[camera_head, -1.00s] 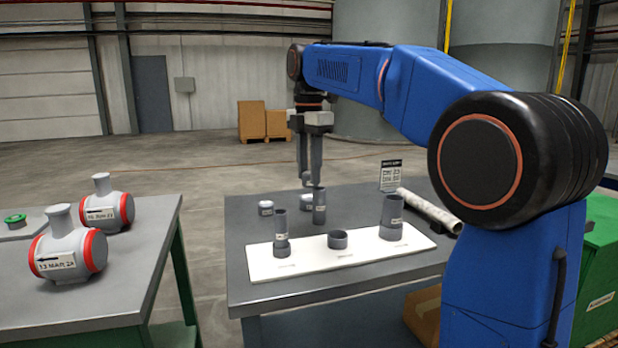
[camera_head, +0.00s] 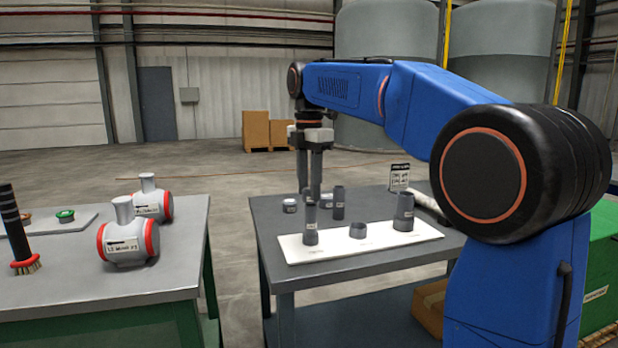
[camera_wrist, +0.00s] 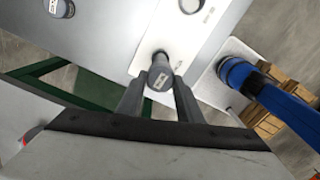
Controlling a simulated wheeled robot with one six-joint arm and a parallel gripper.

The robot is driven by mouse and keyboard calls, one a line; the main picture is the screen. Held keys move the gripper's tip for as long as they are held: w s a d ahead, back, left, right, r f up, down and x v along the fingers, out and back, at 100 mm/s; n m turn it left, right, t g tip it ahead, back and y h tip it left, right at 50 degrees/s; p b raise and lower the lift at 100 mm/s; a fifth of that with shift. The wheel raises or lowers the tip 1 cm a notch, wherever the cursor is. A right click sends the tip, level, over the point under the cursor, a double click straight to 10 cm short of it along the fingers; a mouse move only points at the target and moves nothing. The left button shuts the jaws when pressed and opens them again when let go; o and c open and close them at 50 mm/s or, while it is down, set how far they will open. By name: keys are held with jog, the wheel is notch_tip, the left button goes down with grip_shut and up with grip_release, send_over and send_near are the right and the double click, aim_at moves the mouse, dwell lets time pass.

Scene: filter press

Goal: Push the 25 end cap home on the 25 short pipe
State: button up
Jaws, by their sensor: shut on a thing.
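My gripper (camera_head: 311,194) points straight down over the left end of the white board and is shut on the grey end cap. In the wrist view the cap (camera_wrist: 161,78) shows its labelled face between the two fingers. In the head view the cap is too small and too hidden by the fingers to make out. A dark grey short pipe (camera_head: 311,229) stands upright on the white board (camera_head: 300,254), under the gripper. In the wrist view the cap lies in line with this pipe and covers most of it. I cannot tell how far the cap sits on it.
A low grey ring (camera_head: 358,231) and a grey reducer (camera_head: 403,212) stand on the board to the right. Behind it are another dark pipe (camera_head: 339,204), a small light-topped piece (camera_head: 290,205) and a sign (camera_head: 399,176). A second table at left holds valve bodies (camera_head: 127,243) and a brush (camera_head: 20,240).

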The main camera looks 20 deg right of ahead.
aim_at(309, 188)
jog(key=shift+f, duration=1.2)
jog(key=shift+f, duration=0.6)
dwell(0.6)
jog(key=o, duration=0.8)
jog(key=shift+c, duration=0.2)
jog(key=shift+r, duration=0.1)
jog(key=shift+r, duration=5.4)
